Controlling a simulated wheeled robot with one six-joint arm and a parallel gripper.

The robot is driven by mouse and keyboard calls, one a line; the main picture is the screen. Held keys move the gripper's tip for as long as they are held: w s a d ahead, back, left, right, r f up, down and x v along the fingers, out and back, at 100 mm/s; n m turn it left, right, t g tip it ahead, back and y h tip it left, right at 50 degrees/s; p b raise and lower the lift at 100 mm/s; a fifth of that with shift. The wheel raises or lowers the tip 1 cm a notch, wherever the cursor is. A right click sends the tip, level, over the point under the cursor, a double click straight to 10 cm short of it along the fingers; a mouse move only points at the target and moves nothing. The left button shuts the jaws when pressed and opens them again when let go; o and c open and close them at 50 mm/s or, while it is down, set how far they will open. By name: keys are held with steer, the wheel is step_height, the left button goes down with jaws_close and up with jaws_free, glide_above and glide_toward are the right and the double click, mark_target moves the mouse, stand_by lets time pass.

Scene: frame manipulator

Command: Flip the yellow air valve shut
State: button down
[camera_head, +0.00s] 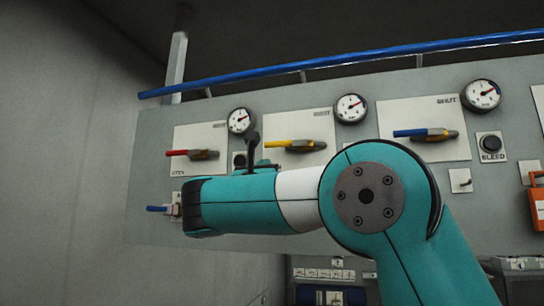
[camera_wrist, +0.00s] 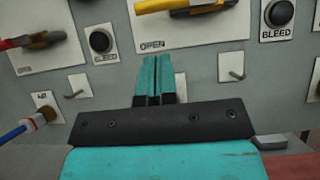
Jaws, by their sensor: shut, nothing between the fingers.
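The yellow air valve (camera_head: 290,144) is on a pale plate in the middle of the panel. Its lever lies roughly level, with the yellow end pointing left. In the wrist view the yellow valve (camera_wrist: 180,6) is cut off by the top edge, and the plate below it reads OPEN. My gripper (camera_wrist: 155,58) has its two teal fingers together, empty, and sits in view below the valve, apart from it in the picture. In the head view my gripper (camera_head: 264,164) is small and mostly behind my arm, just below and left of the valve.
A red-handled valve (camera_head: 190,154) is to the left and a blue-handled valve (camera_head: 425,134) to the right. Round gauges (camera_head: 350,108) sit above. BLEED buttons (camera_wrist: 278,14) flank the yellow valve's plate. A blue rail (camera_head: 340,62) runs along the panel top. A blue lever (camera_wrist: 18,130) is lower left.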

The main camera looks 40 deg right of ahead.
mark_target(284, 144)
steer(key=shift+p+x, duration=2.9)
steer(key=shift+x, duration=2.05)
steer(key=shift+s+d+r+m+g, duration=0.1)
steer(key=shift+d+m+g, duration=0.05)
steer(key=shift+m+g, duration=0.2)
